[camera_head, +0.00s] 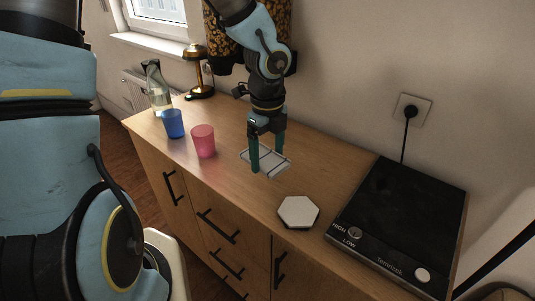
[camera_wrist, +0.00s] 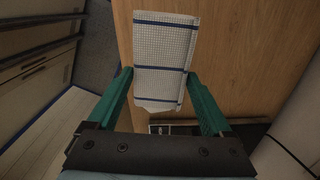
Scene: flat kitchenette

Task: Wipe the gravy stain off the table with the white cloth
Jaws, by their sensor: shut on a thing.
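The white cloth (camera_head: 276,160) is a flat folded piece with blue stripes, at the middle of the wooden table (camera_head: 330,168). It also shows in the wrist view (camera_wrist: 163,48), where its fine grid pattern and dark blue lines are clear. My gripper (camera_head: 267,160) points down over the table with its teal fingers on either side of the cloth, shut on it. In the wrist view the fingertips (camera_wrist: 158,76) touch or nearly touch the cloth's side edges. The cloth is at or just above the tabletop; I cannot tell which. I see no gravy stain in either view.
A white hexagonal plate or coaster (camera_head: 298,212) lies right of the cloth, before a black hotplate (camera_head: 400,215). Left stand a pink cup (camera_head: 203,141), a blue cup (camera_head: 173,124), a glass carafe (camera_head: 157,88) and a brass lamp (camera_head: 198,72). Wood between cloth and pink cup is clear.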

